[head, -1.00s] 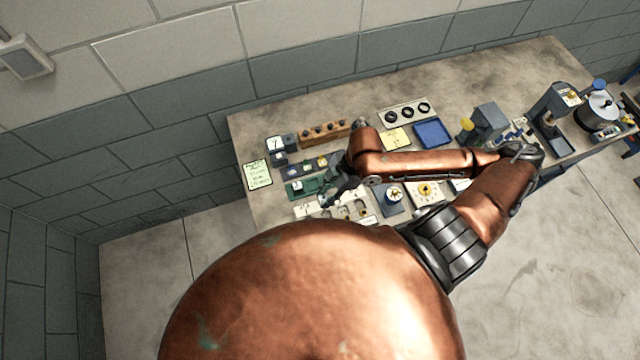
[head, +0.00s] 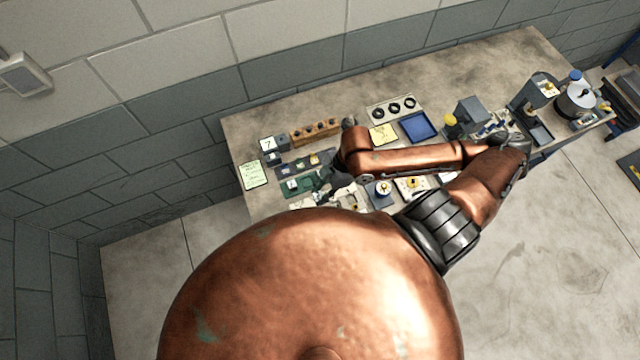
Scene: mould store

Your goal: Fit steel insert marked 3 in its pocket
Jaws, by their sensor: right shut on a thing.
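My right gripper (head: 323,186) is low over the left part of the bench, by the right end of a green plate (head: 296,188). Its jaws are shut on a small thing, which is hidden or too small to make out. I cannot tell whether that thing touches the plate. The number 3 cannot be read on any piece, and I cannot make out which pocket belongs to the insert. My left gripper is not in view.
Behind the plate are a dark tray (head: 291,171) with small blocks and a wooden rack (head: 315,132). A blue tray (head: 418,127), a yellow note (head: 383,134) and a white ring holder (head: 376,113) lie right.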

